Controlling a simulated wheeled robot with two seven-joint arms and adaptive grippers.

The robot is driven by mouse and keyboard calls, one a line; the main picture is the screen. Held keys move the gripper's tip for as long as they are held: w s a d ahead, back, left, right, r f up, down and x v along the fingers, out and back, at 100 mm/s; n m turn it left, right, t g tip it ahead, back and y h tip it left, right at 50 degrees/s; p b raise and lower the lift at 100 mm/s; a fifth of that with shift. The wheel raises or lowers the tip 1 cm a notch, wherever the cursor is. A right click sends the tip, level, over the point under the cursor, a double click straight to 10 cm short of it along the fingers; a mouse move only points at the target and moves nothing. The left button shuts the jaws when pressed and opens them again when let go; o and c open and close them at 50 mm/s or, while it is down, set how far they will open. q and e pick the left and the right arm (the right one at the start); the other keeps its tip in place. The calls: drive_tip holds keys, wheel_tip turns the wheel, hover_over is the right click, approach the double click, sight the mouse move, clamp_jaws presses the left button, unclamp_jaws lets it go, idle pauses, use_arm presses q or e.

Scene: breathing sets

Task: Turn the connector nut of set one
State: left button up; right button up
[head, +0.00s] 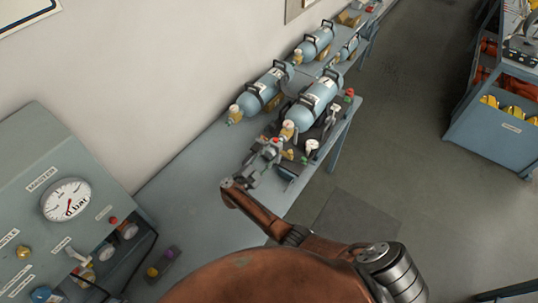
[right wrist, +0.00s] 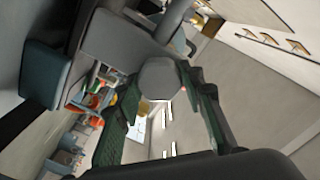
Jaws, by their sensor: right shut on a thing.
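My right gripper (head: 264,158) reaches the valve end of the nearest blue cylinder (head: 313,102), which lies on a dark stand on the bench and carries a white label. The connector nut itself is hidden by the gripper in the head view. In the right wrist view, a grey rounded piece, which looks like the connector nut (right wrist: 160,77), sits between the two green-padded fingers of the right gripper (right wrist: 160,92). The fingers are shut on it. My left gripper is not in view.
A second blue cylinder (head: 264,92) lies behind, near the wall, with more farther along the bench (head: 205,170). A grey panel with a pressure gauge (head: 67,200) stands at the left. A blue shelf unit (head: 490,130) stands at the right across open floor.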

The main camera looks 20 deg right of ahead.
idle(0.3)
drive_tip(key=o, duration=1.2)
drive_tip(key=v, duration=0.7)
drive_tip(key=shift+s+a, duration=0.15)
drive_tip(key=shift+a, duration=0.1)
